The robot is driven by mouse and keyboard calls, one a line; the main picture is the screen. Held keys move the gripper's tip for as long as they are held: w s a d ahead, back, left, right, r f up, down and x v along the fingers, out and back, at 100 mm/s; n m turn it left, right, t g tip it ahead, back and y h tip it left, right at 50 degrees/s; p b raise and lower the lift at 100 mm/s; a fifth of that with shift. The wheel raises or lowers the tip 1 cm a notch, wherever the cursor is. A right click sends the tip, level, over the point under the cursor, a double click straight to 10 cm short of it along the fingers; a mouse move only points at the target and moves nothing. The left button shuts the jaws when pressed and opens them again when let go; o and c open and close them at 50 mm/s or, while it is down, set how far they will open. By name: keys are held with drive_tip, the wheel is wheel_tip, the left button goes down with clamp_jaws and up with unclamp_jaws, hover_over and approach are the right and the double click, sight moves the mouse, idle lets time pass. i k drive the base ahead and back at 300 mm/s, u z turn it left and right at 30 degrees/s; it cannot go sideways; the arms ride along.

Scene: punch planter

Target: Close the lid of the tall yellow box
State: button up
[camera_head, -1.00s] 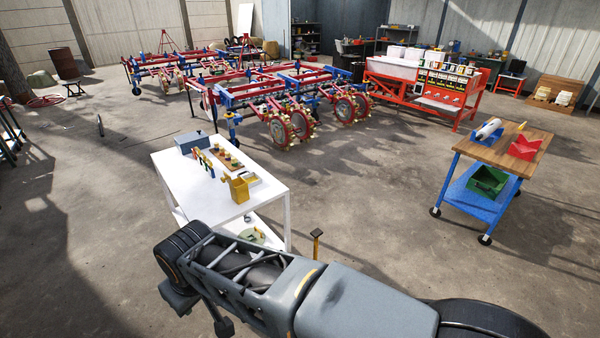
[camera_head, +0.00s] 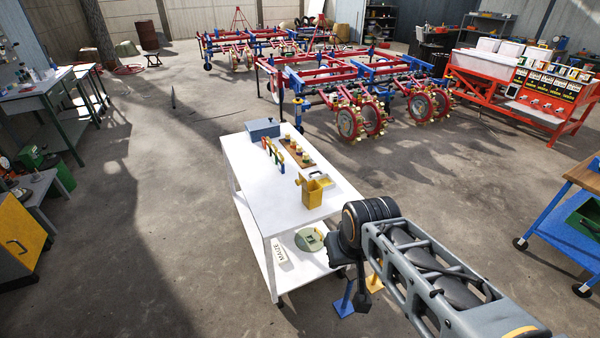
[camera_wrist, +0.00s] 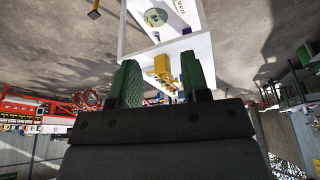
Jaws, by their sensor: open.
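The tall yellow box (camera_head: 312,195) stands upright near the right edge of the white table's top. Its top looks open, with a small yellow flap at its upper left; the lid's exact angle is too small to tell. In the wrist view, which looks upside down, the yellow box (camera_wrist: 162,66) shows beyond and between the fingers. My gripper (camera_wrist: 160,80) has its two green fingers spread, with nothing between them. It is well apart from the box. In the head view my arm's end is at the table's near right side.
The white table (camera_head: 243,165) also bears a grey-blue box (camera_head: 262,130), a row of coloured pieces (camera_head: 275,152), a wooden block (camera_head: 296,150) and a grey tray (camera_head: 320,180). A round green item (camera_head: 310,240) lies on its lower shelf. Floor left of the table is clear.

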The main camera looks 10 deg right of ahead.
sight(302, 181)
drive_tip(key=i, duration=0.6)
drive_tip(key=u, duration=1.65)
drive_tip(key=i, duration=0.35)
drive_tip(key=u, duration=0.05)
